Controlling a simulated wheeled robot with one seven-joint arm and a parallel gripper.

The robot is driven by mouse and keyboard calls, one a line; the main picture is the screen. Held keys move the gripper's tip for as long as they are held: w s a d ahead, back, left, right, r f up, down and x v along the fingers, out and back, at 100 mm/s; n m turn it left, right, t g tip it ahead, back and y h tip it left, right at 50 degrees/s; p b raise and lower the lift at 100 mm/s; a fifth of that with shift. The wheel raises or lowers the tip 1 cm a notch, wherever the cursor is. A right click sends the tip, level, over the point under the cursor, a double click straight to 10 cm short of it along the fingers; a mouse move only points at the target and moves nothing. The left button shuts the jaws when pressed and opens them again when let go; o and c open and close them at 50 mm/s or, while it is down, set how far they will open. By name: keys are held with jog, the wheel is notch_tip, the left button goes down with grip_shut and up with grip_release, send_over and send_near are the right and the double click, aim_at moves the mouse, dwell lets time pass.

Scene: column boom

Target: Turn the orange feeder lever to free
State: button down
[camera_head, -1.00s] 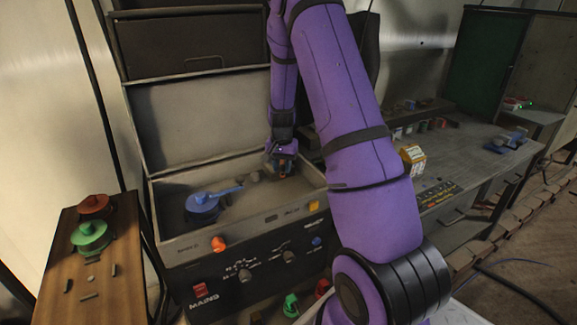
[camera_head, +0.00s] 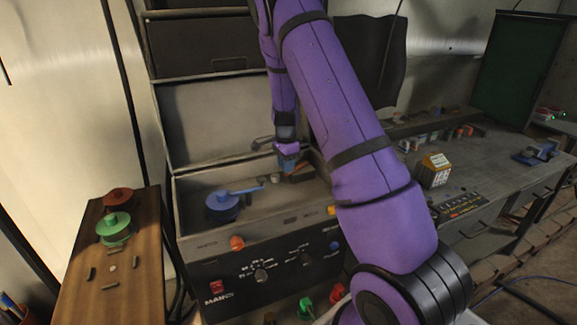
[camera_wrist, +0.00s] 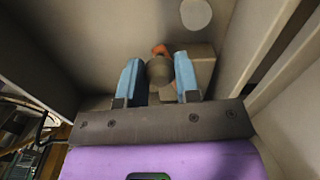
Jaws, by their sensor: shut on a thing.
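The orange feeder lever shows as an orange piece (camera_head: 301,170) at the back right of the open box, beside my gripper (camera_head: 290,160). In the wrist view its orange end (camera_wrist: 160,49) shows just past a grey-brown rounded knob (camera_wrist: 159,70). My gripper's two blue fingers (camera_wrist: 158,78) stand on either side of this knob and are shut on it. The knob seems to be part of the lever. The lever's pivot and any free mark are hidden by the gripper and arm.
A blue round part with a long handle (camera_head: 222,201) lies left in the box (camera_head: 190,241). A wooden table (camera_head: 84,272) with green and red discs is left; a bench with a small carton (camera_head: 434,170) is right.

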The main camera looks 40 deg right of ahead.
jog(key=shift+w, duration=0.25)
dwell(0.3)
jog(key=c, duration=0.8)
grip_release()
notch_tip(320, 180, up, 11)
jog(key=shift+f, duration=0.1)
